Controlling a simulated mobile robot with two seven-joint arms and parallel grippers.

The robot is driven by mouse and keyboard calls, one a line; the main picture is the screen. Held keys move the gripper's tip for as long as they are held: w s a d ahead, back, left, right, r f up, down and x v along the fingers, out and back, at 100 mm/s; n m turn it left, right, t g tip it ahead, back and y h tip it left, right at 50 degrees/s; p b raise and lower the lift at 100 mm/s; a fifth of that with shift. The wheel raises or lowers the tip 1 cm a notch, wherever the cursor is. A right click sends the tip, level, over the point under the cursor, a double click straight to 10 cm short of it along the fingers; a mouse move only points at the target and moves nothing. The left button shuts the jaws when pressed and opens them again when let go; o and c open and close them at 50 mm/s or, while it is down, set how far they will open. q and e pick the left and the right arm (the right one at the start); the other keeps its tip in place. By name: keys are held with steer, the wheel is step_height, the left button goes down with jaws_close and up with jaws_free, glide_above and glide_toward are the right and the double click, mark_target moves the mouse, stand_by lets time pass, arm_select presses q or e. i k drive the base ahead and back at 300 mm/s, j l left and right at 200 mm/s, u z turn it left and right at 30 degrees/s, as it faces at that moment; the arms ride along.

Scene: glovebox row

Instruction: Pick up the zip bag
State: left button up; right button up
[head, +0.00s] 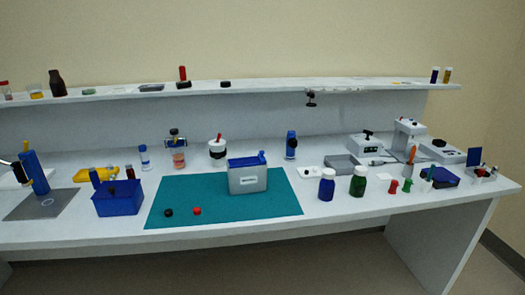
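I cannot make out a clear zip bag in the head view. A grey upright box-like thing (248,181) with a blue top strip and a small white label stands on the teal mat (170,196); I cannot tell whether it is a bag. Neither of my grippers is in view.
A blue bin (118,203) stands left of the mat, with a blue stand on a grey plate (52,206) further left. A blue jar (326,186) and a green jar (358,183) stand to the right. A black cap (168,213) and a red cap (197,211) lie on the mat. A shelf (290,87) runs behind.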

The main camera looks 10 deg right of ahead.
mark_target(247, 175)
steer(key=i+l, duration=0.15)
steer(key=i, duration=0.3)
steer(key=i+l, duration=0.1)
steer(key=i, duration=0.35)
steer(key=i+l, duration=0.15)
steer(key=i, duration=0.3)
steer(key=k, duration=0.55)
steer(key=k+u, duration=0.1)
steer(key=u, duration=1.15)
steer(key=k+l+u, duration=0.15)
steer(key=u, duration=0.2)
steer(key=k+l+u, duration=0.15)
steer(key=l+u, duration=0.25)
steer(key=k+l, duration=0.45)
steer(key=k, duration=0.15)
